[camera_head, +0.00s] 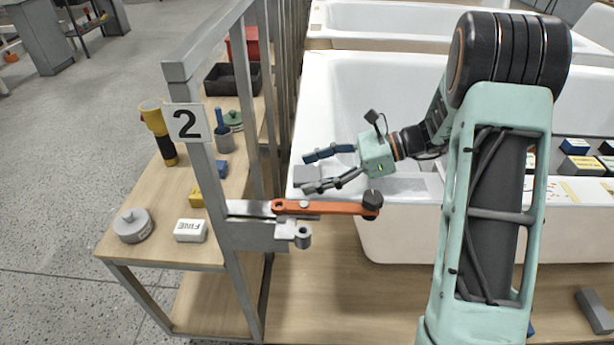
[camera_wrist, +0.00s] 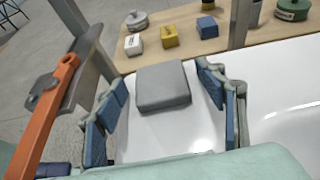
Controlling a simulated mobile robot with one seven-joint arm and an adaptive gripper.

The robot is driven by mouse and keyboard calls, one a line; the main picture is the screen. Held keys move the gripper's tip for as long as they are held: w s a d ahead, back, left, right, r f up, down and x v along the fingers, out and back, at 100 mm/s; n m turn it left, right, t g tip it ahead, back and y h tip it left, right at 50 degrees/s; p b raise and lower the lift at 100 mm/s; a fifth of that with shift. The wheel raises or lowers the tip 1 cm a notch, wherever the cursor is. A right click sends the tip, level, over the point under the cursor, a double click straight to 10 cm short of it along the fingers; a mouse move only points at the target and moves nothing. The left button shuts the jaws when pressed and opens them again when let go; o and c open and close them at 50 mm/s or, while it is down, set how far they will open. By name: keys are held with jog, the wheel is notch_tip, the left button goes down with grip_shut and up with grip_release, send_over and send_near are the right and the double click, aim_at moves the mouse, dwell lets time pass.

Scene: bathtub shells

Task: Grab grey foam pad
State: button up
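The grey foam pad (camera_wrist: 163,86) is a square block lying on the white rim of the bathtub in the wrist view. In the head view the pad (camera_head: 306,176) shows at the tub's left corner, partly hidden behind my gripper's fingers. My gripper (camera_head: 308,172) is open. In the wrist view its blue-padded fingers (camera_wrist: 163,92) stand apart on either side of the pad, with visible gaps. Nothing is held between them.
An orange lever clamp (camera_head: 325,208) on a grey post marked 2 stands close in front of my gripper. A wooden shelf (camera_head: 160,238) at left holds a white FINE block (camera_head: 190,231), a grey round tin (camera_head: 133,226) and a yellow torch (camera_head: 158,130). Blocks lie on the tub's right side.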

jog(key=c, duration=0.8)
jog(key=shift+r, duration=0.1)
